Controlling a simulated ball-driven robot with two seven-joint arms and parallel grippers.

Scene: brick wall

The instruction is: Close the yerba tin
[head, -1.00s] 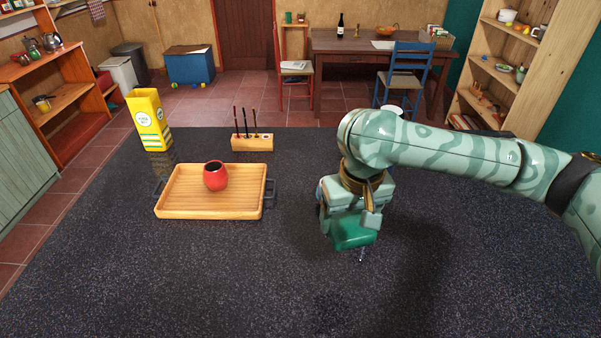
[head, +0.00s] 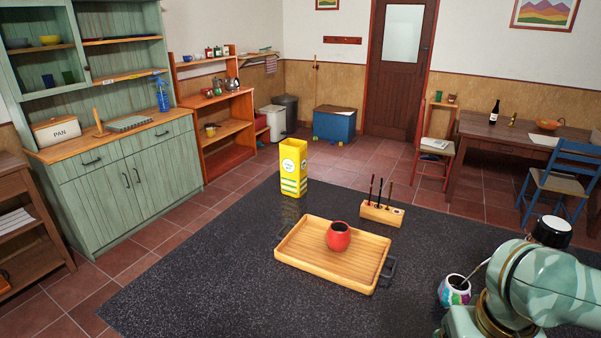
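No thing in view is surely the yerba tin. A tall yellow container (head: 293,168) with a round white label and stripes stands upright at the dark counter's far left edge; its top looks open. A patterned gourd (head: 454,291) with a metal straw stands left of that arm. My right arm fills the lower right corner; its gripper's fingers are out of the picture. My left gripper is not in view.
A wooden tray (head: 313,262) with dark handles holds a red cup (head: 338,236). A wooden block (head: 382,212) with several dark sticks stands behind it. The dark counter (head: 200,285) is clear at the front left. Cabinets and a dining table stand beyond.

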